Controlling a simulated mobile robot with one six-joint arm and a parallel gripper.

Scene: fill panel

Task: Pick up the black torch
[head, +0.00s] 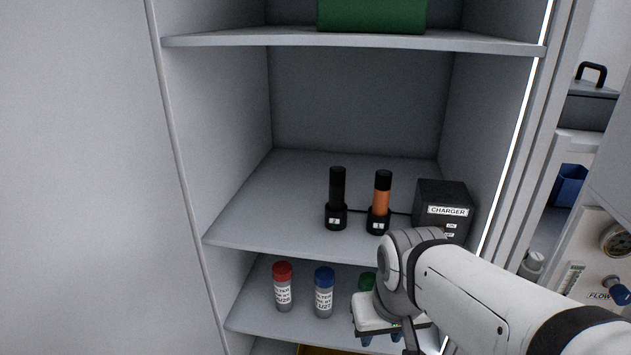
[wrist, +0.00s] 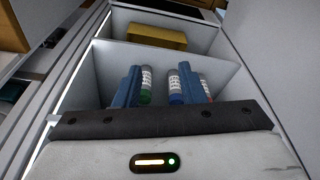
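The black torch (head: 337,190) stands upright in a black charging cup on the middle shelf (head: 270,215). An orange torch with a black top (head: 382,195) stands just right of it in a similar cup. My gripper (head: 381,340) is low and to the right of the black torch, in front of the lower shelf. In the wrist view its two blue fingers (wrist: 158,88) are apart, and I see nothing held between them. The wrist view points at the lower shelf, and neither torch shows there.
A black charger box (head: 443,200) stands right of the torches, cabled to the cups. Red-capped (head: 283,287), blue-capped (head: 324,292) and partly hidden green-capped (head: 367,281) bottles stand on the lower shelf. A green box (head: 372,15) sits above. The middle shelf's left side is clear.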

